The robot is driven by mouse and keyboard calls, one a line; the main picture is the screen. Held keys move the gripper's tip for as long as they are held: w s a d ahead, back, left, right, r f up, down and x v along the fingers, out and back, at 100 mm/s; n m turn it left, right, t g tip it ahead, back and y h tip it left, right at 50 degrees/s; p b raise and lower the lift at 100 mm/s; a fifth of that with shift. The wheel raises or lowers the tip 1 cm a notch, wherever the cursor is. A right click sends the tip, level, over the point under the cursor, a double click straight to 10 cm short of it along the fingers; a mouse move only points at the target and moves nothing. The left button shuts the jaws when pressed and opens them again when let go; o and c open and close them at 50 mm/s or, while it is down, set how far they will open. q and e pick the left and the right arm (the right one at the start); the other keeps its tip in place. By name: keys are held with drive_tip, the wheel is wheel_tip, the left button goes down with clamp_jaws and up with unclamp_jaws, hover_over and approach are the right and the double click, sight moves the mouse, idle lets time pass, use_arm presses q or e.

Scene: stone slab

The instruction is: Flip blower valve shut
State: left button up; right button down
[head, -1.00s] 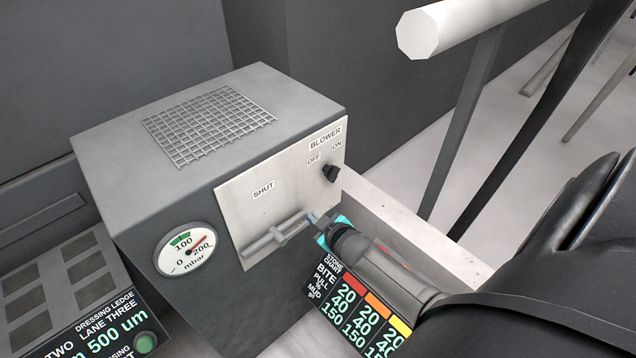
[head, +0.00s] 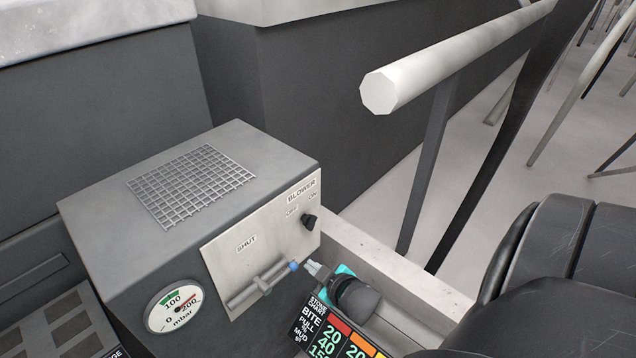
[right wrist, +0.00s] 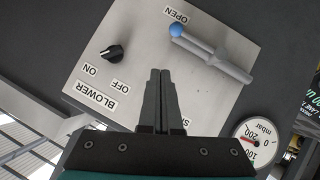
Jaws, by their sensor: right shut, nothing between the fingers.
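The blower valve is a grey horizontal pipe (head: 243,294) with a lever on the pale panel of a grey box. The lever's blue tip (head: 293,265) points right, along the pipe; in the right wrist view the blue tip (right wrist: 176,30) lies by the OPEN label (right wrist: 177,15). The SHUT label (head: 246,243) is above the pipe in the head view; the fingers partly hide it in the right wrist view. My left gripper is out of view.
A black blower knob (head: 309,221) sits above the lever, near OFF and ON. A white rail (head: 450,60) stands behind right. A pale beam (head: 380,262) runs right of the box.

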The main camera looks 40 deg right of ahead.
drive_tip(key=shift+v, duration=1)
drive_tip(key=shift+d, duration=0.1)
